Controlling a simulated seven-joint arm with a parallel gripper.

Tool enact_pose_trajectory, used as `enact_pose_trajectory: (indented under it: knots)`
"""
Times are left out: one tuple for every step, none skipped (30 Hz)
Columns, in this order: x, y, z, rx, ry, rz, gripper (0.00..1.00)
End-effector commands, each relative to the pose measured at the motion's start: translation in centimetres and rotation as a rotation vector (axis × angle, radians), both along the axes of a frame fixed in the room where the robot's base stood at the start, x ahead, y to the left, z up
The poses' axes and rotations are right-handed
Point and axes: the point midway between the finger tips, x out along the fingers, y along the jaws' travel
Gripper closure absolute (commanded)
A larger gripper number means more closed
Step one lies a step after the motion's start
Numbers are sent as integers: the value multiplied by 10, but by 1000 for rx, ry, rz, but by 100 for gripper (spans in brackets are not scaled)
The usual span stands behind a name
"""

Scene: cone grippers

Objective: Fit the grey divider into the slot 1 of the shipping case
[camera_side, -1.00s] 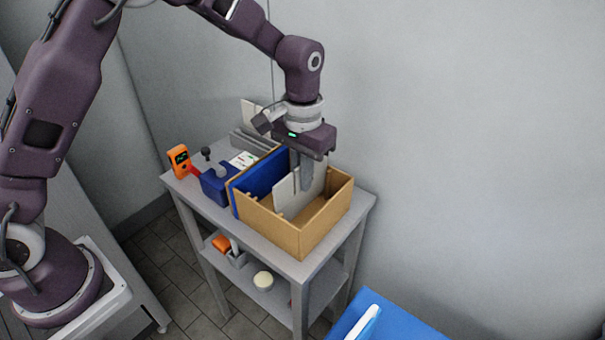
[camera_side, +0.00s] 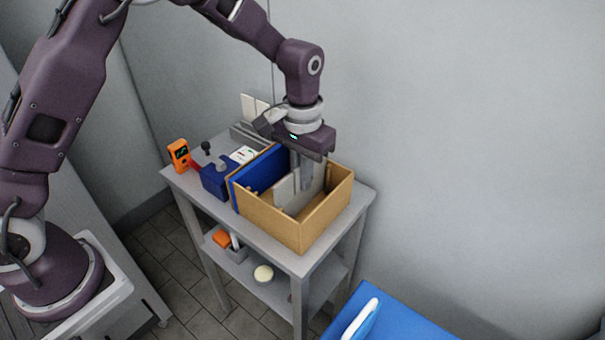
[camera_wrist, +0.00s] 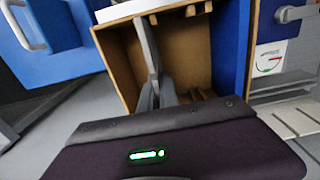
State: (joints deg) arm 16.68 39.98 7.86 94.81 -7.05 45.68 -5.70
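The shipping case (camera_side: 283,229) is an open tan box on the grey stand; its wall also shows in the wrist view (camera_wrist: 118,62). My gripper (camera_side: 306,180) points down inside the case, its fingers shut on the grey divider (camera_side: 286,193). The divider stands upright, its lower part hidden below the case rim. In the wrist view, the divider (camera_wrist: 147,42) shows as a thin edge running from the fingers (camera_wrist: 155,96) toward the far wall. Small rib pairs (camera_wrist: 190,9) line that wall. I cannot tell whether the divider's edges sit in slot 1.
A blue panel (camera_side: 262,171) stands upright at the case's left side. A rack with pale panels (camera_side: 254,108) is behind. A dark blue block (camera_side: 217,183) and an orange meter (camera_side: 180,155) are to the left. A blue surface (camera_side: 390,325) is at lower right.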

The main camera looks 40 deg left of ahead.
Motion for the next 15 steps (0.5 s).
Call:
enact_pose_trajectory:
  knots:
    - [0,0,-1,0,0,0,100]
    - [0,0,-1,0,0,0,100]
    - [0,0,-2,0,0,0,100]
    - [0,0,-2,0,0,0,100]
    - [0,0,-3,0,0,0,100]
    - [0,0,-3,0,-1,0,100]
    - [0,0,-4,0,-1,0,100]
    - [0,0,-4,0,-1,0,100]
    - [0,0,-5,0,-1,0,100]
    - [0,0,-5,0,-1,0,100]
    - [0,0,-6,0,-1,0,100]
    - [0,0,-6,0,-1,0,100]
    - [0,0,-7,0,-1,0,100]
    - [0,0,-7,0,0,0,100]
    - [0,0,-8,0,0,0,100]
